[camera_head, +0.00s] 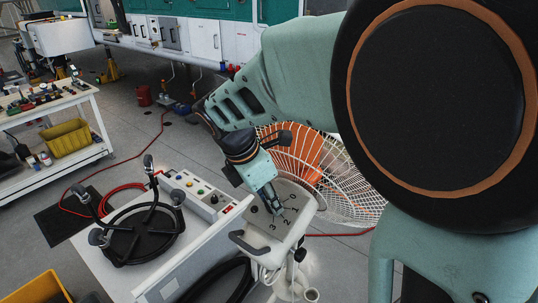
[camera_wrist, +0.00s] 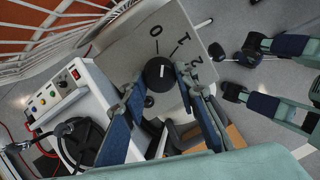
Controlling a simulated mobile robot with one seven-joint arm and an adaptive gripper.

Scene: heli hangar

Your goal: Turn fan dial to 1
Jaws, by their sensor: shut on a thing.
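The fan dial (camera_wrist: 157,72) is a round black knob with a small white mark, set on a grey control panel (camera_wrist: 135,48). I cannot tell for sure which numeral the mark points at. My gripper (camera_wrist: 160,78) has its blue fingers on either side of the dial, closed on it. In the head view my gripper (camera_head: 272,204) reaches down onto the grey panel (camera_head: 263,222), where 2 and 3 show; the fingers largely hide the dial there.
The large fan (camera_head: 325,165), with a white wire cage and orange inside, stands behind the panel. A white console (camera_head: 207,192) with coloured buttons and a black ring-shaped stand (camera_head: 142,232) are at left. A shelf cart (camera_head: 50,115) is farther left. Grey floor lies between.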

